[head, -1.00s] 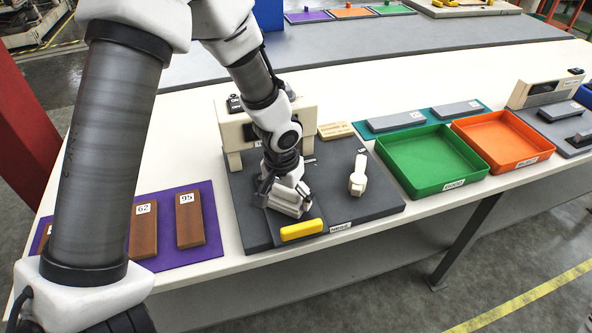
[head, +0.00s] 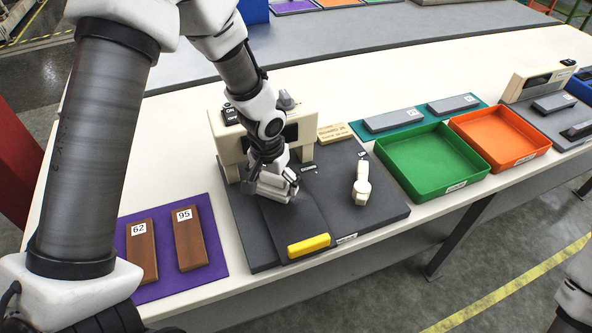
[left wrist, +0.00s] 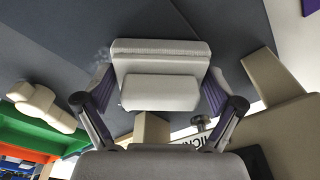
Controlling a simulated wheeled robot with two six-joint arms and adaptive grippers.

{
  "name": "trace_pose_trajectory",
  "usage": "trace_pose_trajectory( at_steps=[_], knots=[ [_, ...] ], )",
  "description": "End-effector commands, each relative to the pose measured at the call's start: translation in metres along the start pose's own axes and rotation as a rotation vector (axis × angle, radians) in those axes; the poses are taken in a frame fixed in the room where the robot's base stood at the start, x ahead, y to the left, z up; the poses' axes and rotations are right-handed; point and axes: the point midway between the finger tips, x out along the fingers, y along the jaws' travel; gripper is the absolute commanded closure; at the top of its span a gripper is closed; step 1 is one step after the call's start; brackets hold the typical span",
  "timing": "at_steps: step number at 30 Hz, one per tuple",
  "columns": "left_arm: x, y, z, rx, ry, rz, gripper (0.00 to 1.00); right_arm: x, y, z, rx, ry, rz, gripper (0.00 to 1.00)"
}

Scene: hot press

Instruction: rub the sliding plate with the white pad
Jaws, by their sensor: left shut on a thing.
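My left gripper (head: 270,176) is shut on the white pad (head: 276,187) over the dark sliding plate (head: 295,222), near its press end. The plate has a yellow handle (head: 309,245) at its front end. In the left wrist view the white pad (left wrist: 160,92) sits between the two fingers of my left gripper (left wrist: 158,100), with the dark grey surface beyond it. Whether the pad touches the plate is hard to tell. My right gripper is not in view.
The beige press (head: 297,125) stands right behind my left gripper. A white lever-like piece (head: 361,184) stands on the dark base to the right. A purple mat (head: 214,262) with brown bars lies left. Green (head: 432,188) and orange (head: 522,158) trays lie right.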

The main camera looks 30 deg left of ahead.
Motion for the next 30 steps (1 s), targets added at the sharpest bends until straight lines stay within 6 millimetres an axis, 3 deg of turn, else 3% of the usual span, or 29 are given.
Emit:
trace_pose_trajectory(
  at_steps=[2,18,30],
  knots=[
    [-0.024,0.001,-0.004,-0.001,0.002,0.002,0.39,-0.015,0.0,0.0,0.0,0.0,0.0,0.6],
    [-0.07,0.002,-0.013,0.002,0.0,0.002,0.39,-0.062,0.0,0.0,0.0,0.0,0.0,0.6],
    [-0.078,0.003,-0.015,0.001,-0.001,0.002,0.39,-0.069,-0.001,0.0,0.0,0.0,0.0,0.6]
  ],
)
